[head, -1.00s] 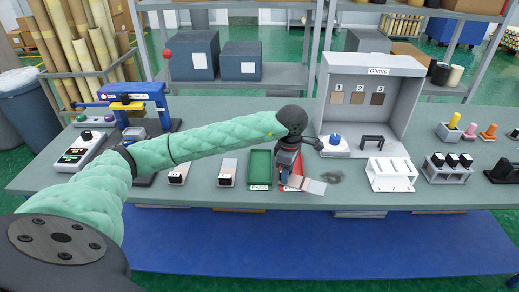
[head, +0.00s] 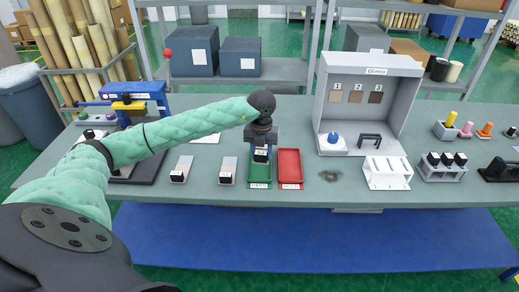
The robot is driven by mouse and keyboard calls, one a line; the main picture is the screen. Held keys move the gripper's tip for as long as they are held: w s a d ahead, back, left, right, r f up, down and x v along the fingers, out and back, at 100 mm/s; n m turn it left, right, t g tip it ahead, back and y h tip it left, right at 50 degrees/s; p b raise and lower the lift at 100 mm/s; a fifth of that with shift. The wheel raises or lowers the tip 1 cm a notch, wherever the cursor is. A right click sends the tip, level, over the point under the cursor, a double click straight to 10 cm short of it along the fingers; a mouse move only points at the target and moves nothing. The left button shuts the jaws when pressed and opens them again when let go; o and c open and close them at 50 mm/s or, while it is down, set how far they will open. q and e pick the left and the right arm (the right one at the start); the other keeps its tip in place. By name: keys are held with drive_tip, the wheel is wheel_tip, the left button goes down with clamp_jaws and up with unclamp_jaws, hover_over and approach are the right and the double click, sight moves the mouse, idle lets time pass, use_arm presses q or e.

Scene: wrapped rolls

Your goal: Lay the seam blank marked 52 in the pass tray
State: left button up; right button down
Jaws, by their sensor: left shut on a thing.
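My left gripper (head: 262,141) is above the green tray (head: 259,184) and points down. It is shut on a seam blank (head: 261,155), of which a dark end with a small white mark shows; its number is too small to read. The blank is over the back part of the tray; I cannot tell whether it touches the floor of the tray. The green tray has a white label at its front, where earlier the word PASS shows. Two other blanks, one at left (head: 182,168) and one nearer the tray (head: 228,168), lie on the table. My right gripper is not in view.
A red tray (head: 289,168) stands right beside the green one and looks empty. Farther right are a grey booth (head: 370,100), a white rack (head: 387,173) and a holder with black blocks (head: 443,170). The table between red tray and white rack is clear, apart from a dark smudge.

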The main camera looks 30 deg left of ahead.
use_arm(q)
drive_tip(key=shift+a+r+n, duration=0.1)
drive_tip(key=shift+a+n, duration=0.3)
drive_tip(key=shift+n, duration=0.4)
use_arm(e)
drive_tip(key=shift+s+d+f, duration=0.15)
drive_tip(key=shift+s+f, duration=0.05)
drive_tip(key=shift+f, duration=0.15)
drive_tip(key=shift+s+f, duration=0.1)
